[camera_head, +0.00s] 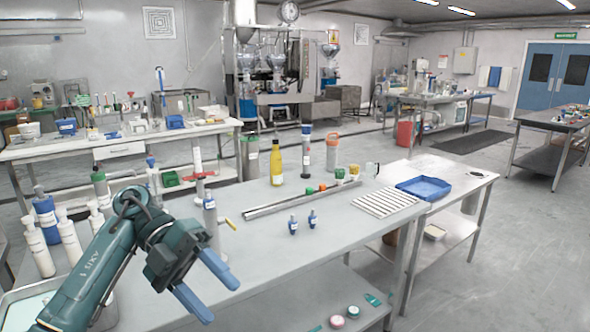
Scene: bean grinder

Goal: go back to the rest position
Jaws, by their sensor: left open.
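My left gripper (212,290) is at the lower left, above the near edge of the grey table (270,262). Its two blue fingers are spread apart and nothing is between them. The arm comes in from the lower left. My right gripper is not in view.
A blue tray (423,188) stands at the right. White pump bottles (37,246) stand left of my arm. The table's front middle is clear.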

